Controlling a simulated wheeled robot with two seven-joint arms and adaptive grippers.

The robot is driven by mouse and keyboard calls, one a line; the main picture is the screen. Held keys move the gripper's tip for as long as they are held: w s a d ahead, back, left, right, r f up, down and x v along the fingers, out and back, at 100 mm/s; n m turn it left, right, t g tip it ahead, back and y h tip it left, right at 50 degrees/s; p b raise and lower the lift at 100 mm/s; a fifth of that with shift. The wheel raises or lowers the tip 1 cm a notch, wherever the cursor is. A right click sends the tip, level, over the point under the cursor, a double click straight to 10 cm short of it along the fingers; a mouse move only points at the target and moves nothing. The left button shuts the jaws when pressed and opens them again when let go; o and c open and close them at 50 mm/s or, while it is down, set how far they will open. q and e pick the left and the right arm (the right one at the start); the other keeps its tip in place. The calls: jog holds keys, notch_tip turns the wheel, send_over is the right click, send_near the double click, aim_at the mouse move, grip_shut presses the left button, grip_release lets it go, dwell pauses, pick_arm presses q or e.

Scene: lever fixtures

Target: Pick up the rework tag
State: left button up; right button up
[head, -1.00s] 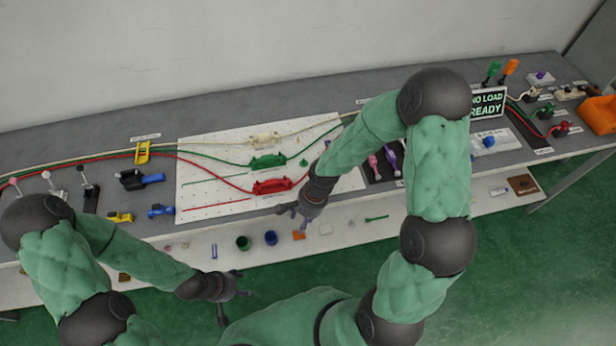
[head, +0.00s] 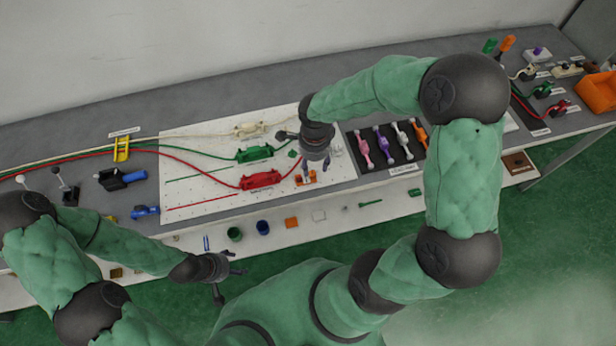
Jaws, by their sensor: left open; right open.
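A small orange piece (head: 305,178), likely the rework tag, lies near the front edge of the white pegboard (head: 200,200). It is too small for me to read. My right gripper (head: 316,170) points down, open, directly over or beside this piece and partly hides it; I cannot tell whether it touches. My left gripper (head: 230,280) is open and empty, out in front of the bench, away from the piece. Another orange piece (head: 291,222) lies on the lower shelf.
Red (head: 260,180) and green (head: 255,153) lever fixtures with cables sit on the pegboard left of my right gripper. A black tray (head: 372,165) with several coloured levers is close on its right. An orange bin (head: 601,100) stands at the far right.

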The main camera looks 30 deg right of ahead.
aim_at(313, 173)
jog(key=shift+w+d+f+b, duration=0.15)
jog(key=shift+f+b, duration=0.3)
jog(key=shift+f, duration=1.05)
jog(key=shift+w+f+b, duration=0.2)
jog(key=shift+f+b, duration=0.2)
jog(key=shift+f, duration=1.1)
jog(key=c, duration=0.8)
